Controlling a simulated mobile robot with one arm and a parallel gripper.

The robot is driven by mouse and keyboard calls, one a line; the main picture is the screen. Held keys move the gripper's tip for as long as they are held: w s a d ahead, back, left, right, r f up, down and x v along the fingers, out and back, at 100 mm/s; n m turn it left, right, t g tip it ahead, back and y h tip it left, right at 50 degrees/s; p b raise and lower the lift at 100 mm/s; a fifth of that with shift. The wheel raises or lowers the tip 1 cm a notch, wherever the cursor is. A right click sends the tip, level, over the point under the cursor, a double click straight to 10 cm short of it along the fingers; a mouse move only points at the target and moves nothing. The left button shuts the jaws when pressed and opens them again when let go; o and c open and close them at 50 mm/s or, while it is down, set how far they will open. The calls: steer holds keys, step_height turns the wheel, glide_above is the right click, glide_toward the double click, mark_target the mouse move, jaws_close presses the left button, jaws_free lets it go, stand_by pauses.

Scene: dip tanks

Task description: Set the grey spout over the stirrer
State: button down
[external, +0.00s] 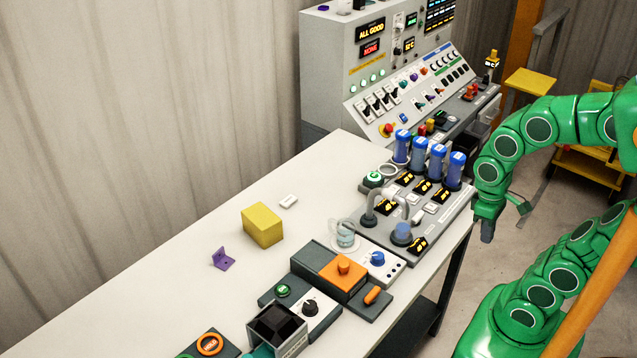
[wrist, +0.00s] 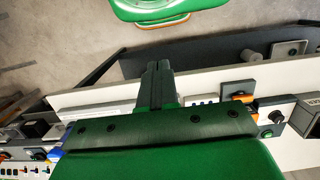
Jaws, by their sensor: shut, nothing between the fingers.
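The grey spout (external: 384,193) is an arched pale tube on the grey tank panel in the external view. One end meets a dark round foot at its left; where its outlet end points is hard to tell. A clear beaker (external: 345,236) stands just left of it, by a pale unit with a blue knob (external: 377,259), which looks like the stirrer. The spout's arch appears to the right of the beaker, not over it. My gripper (external: 487,232) hangs shut and empty off the table's right side, apart from the spout. Its closed fingers also show in the wrist view (wrist: 158,82).
Several blue-capped cylinders (external: 437,160) stand on the tank panel (external: 440,224) behind the spout. An orange-topped box (external: 343,273) is in front. A yellow block (external: 262,226) and purple bracket (external: 222,259) lie on the table (external: 170,285). The table's left part is mostly clear.

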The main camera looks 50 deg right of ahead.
steer(key=w+d+r+n+y, duration=0.1)
steer(key=w+d+n, duration=0.3)
steer(key=w, duration=0.5)
steer(key=w+d+r+n+t+y, duration=0.1)
steer(key=w+d+r+n, duration=0.2)
steer(key=w+n, duration=0.3)
steer(key=w+d+r+n+t+y, duration=0.1)
steer(key=w+d+r+n, duration=0.2)
steer(key=w, duration=0.9)
steer(key=d+n, duration=0.2)
steer(key=d, duration=0.1)
steer(key=shift+n, duration=0.4)
steer(key=w+a+f, duration=0.1)
steer(key=a+f, duration=0.5)
steer(key=f, duration=0.4)
steer(key=shift+w+a, duration=0.15)
steer(key=shift+a, duration=0.15)
steer(key=shift+a+t, duration=0.1)
steer(key=shift+t, duration=0.2)
